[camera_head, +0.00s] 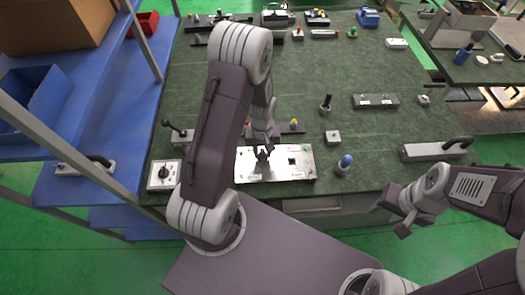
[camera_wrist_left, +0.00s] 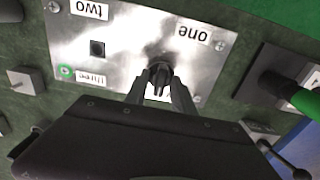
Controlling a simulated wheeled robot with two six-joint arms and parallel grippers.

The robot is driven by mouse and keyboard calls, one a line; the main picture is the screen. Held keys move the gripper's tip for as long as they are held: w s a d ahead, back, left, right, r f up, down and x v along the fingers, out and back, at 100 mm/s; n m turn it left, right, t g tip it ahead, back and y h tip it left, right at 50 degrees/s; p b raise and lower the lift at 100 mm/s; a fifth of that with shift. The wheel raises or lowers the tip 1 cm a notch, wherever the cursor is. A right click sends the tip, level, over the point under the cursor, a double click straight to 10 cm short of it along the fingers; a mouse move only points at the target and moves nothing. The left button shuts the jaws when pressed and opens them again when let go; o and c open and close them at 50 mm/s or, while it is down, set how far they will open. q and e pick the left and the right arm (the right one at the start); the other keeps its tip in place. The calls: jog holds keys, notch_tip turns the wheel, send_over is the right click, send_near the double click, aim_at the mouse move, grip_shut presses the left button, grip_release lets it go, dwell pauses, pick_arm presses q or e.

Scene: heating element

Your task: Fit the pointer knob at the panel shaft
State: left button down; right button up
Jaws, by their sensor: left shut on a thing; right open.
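The silvery panel (camera_head: 262,176) lies on the green bench top, and it also shows in the left wrist view (camera_wrist_left: 130,50) with labels reading "one", "two" and "three". My left gripper (camera_head: 263,153) is over the panel, left of its middle. In the left wrist view its fingers (camera_wrist_left: 161,86) are shut on a small dark knob (camera_wrist_left: 160,74), close to the panel near the "one" label. The shaft is hidden by the knob and fingers; I cannot tell whether the knob touches it. My right gripper (camera_head: 389,211) is open and empty at the front right edge of the bench.
A dark square (camera_wrist_left: 97,48) shows on the panel. A small grey block (camera_head: 333,137) and a blue-topped knob (camera_head: 345,162) stand right of the panel. A white dial box (camera_head: 163,174) is at the left. A handled block (camera_head: 437,150) lies at the right.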

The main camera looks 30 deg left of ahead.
aim_at(262, 152)
pick_arm(q)
jog(key=shift+f+b, duration=0.65)
jog(key=shift+f, duration=0.4)
jog(key=c, duration=1)
grip_release()
jog(key=shift+o, duration=0.2)
notch_tip(262, 152, up, 9)
jog(key=shift+r, duration=0.1)
jog(key=shift+b, duration=0.3)
